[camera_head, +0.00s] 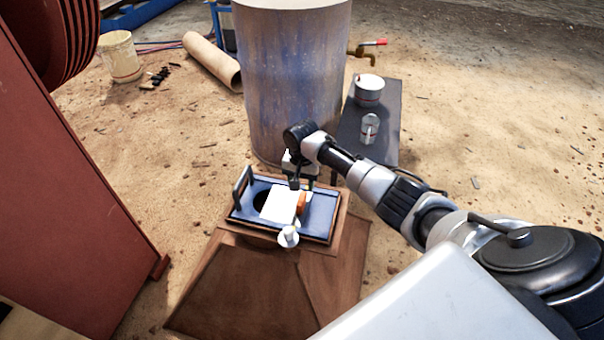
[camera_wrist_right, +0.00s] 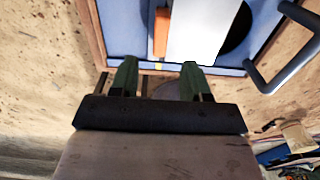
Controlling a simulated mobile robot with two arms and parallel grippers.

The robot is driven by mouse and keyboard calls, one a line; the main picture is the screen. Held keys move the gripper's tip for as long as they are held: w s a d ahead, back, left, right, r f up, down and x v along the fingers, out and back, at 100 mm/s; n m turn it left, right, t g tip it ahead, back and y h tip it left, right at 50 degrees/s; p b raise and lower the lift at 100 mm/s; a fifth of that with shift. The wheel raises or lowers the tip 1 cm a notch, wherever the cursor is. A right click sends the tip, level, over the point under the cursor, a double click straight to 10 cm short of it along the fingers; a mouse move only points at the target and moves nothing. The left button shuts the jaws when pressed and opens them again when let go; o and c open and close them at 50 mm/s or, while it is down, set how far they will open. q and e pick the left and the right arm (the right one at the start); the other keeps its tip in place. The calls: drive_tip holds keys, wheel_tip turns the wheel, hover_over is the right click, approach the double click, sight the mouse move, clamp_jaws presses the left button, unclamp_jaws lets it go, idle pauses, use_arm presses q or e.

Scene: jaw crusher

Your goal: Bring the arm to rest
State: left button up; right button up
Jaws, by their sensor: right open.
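My right arm reaches in from the right in the head view, bent down at the wrist. My right gripper (camera_head: 304,184) is over the far edge of a blue-grey plate (camera_head: 322,221). In the right wrist view my right gripper (camera_wrist_right: 160,68) has its two green fingers apart, with nothing seen between them. The plate (camera_wrist_right: 120,32) lies beyond the fingertips there. A white flat piece (camera_head: 280,204) and an orange piece (camera_head: 302,203) lie on the plate, partly beside a dark round hole (camera_head: 261,200). My left gripper is not in view.
The plate tops a brown tapered hopper (camera_head: 255,280) and carries a dark handle (camera_head: 243,187). A large drum (camera_head: 290,80) stands behind. A dark bench (camera_head: 385,140) holds a white bucket (camera_head: 369,88) and a small can (camera_head: 369,128). Red machinery (camera_head: 70,190) stands left. Sandy ground right is open.

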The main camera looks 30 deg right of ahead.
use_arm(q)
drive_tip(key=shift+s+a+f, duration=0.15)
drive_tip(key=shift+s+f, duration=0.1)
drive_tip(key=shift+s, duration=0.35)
use_arm(e)
drive_tip(key=shift+r, duration=0.75)
